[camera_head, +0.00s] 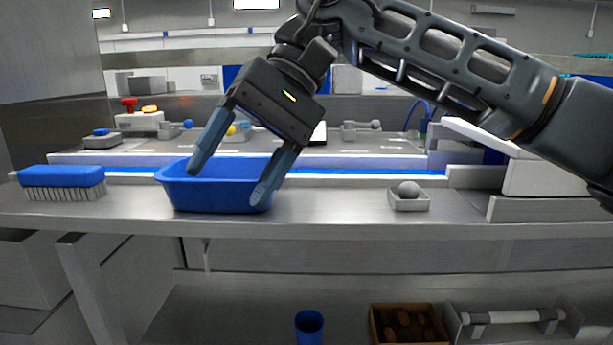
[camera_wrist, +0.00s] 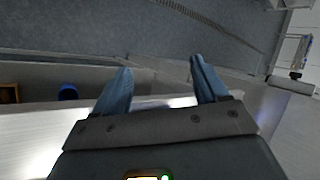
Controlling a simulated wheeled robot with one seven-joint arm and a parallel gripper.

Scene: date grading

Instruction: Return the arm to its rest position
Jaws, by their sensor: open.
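My gripper (camera_head: 231,173) is open with nothing between its two blue-grey fingers. In the head view it hangs over the steel bench, in front of the blue tub (camera_head: 222,194), and its fingers overlap the tub in the picture. Whether the fingers touch the tub cannot be told. My arm comes in from the right and bends down to the gripper. The wrist view also shows the two fingers (camera_wrist: 160,88) spread apart, pointing past the bench edge toward the floor.
A blue brush (camera_head: 62,177) lies at the left of the bench (camera_head: 330,207). A small white tray (camera_head: 409,203) with a grey ball stands right of the tub. Below are a blue cup (camera_head: 309,326) and a box of brown dates (camera_head: 373,310). Bench between tub and small tray is clear.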

